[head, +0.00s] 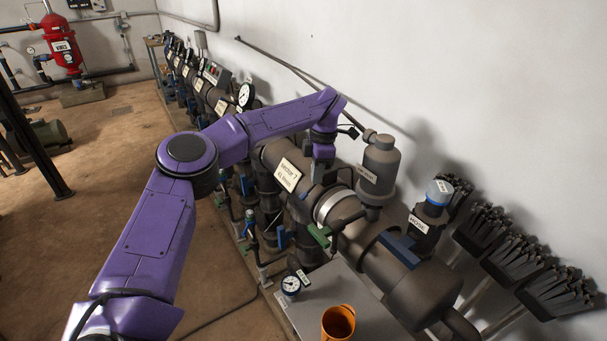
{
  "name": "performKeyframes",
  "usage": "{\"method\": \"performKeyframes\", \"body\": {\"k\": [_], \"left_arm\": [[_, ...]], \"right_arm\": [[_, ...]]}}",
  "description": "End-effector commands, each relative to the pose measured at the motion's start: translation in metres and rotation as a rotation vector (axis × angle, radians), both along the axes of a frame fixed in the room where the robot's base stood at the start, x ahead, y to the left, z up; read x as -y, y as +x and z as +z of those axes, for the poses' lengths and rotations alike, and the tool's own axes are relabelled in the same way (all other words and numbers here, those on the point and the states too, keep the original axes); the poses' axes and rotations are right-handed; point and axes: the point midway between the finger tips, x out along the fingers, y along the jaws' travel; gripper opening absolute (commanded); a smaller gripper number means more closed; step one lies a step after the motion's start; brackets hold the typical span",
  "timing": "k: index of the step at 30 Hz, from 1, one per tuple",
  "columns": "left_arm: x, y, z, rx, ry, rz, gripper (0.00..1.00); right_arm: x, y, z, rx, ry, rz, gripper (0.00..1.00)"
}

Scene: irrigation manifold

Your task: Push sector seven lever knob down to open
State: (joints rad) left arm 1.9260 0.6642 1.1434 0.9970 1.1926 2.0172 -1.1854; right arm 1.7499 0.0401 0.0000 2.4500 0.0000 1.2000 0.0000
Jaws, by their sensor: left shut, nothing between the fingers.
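The big dark manifold pipe carries a white label reading "Sector 7" (287,174) near the middle of the head view. My purple left arm reaches over the pipe from the left. My left gripper (320,178) points down just right of this label, close to the pipe, shut and empty. The sector seven lever knob cannot be made out clearly; the gripper and pipework may hide it. I cannot tell whether the gripper touches anything. My right gripper is not in view.
A grey filter canister (379,168) stands right of the gripper. A green-handled valve (320,236) sits below it. A grey table (345,286) holds an orange cup (338,323). A pressure gauge (245,95) rises behind my arm. Brushes (550,285) line the wall; open floor lies left.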

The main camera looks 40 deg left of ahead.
Motion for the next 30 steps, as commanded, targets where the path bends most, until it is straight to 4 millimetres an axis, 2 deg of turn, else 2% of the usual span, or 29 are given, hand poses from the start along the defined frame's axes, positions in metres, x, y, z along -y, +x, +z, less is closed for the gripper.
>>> {"method": "performKeyframes", "body": {"k": [5, 12, 15, 21, 30], "left_arm": [[0.002, 0.002, 0.022, 0.004, 0.001, 0.000, 0.00], [0.007, 0.006, 0.076, 0.004, 0.002, 0.001, 0.00], [0.007, 0.007, 0.093, 0.002, 0.002, 0.001, 0.00], [0.008, 0.008, 0.105, 0.001, 0.001, 0.000, 0.00], [0.008, 0.007, 0.105, 0.001, 0.001, 0.000, 0.00]], "right_arm": [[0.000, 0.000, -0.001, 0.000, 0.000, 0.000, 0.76], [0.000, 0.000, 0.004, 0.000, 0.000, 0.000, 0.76], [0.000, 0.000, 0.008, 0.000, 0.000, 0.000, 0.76], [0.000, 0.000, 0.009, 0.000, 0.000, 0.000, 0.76], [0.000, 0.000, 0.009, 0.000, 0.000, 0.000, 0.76]]}}
